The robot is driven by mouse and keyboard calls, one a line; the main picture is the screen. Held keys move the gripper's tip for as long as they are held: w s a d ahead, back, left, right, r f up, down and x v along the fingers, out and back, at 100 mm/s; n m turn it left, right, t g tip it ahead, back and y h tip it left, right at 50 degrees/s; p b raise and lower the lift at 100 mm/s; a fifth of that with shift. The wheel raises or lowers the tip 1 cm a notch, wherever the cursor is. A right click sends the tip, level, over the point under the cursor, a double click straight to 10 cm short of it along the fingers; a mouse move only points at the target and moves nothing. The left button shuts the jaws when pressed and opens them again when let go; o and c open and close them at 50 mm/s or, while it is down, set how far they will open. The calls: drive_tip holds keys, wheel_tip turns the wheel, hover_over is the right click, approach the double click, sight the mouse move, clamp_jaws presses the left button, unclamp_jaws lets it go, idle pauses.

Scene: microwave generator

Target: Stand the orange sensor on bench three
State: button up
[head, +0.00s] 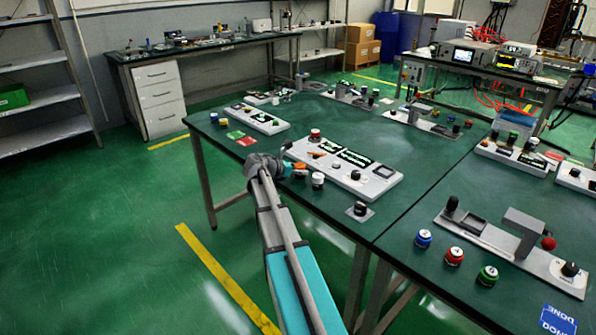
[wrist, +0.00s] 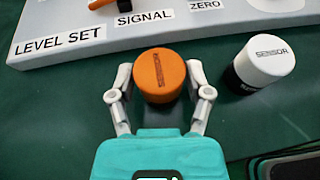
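The orange sensor (wrist: 160,75), a short round cylinder with dark lettering on top, is between the two fingers of my gripper (wrist: 160,82) in the wrist view. The fingers flank it closely on both sides; whether they press on it cannot be told. In the head view my gripper (head: 287,168) is at the near left edge of the green bench (head: 225,160), with a small orange patch (head: 299,167) at its tip. No bench number is readable, so I cannot tell which is bench three.
A white-topped sensor (wrist: 264,62) stands just right of the orange one; it also shows in the head view (head: 318,180). A grey panel (wrist: 80,45) labelled LEVEL SET, SIGNAL and ZERO lies just beyond. Several coloured jars and control panels (head: 500,240) occupy the right side.

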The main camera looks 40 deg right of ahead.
drive_tip(key=shift+o, duration=0.8)
drive_tip(key=shift+r, duration=0.1)
drive_tip(key=shift+r, duration=0.15)
drive_tip(key=p+v, duration=0.5)
drive_tip(key=v, duration=0.7)
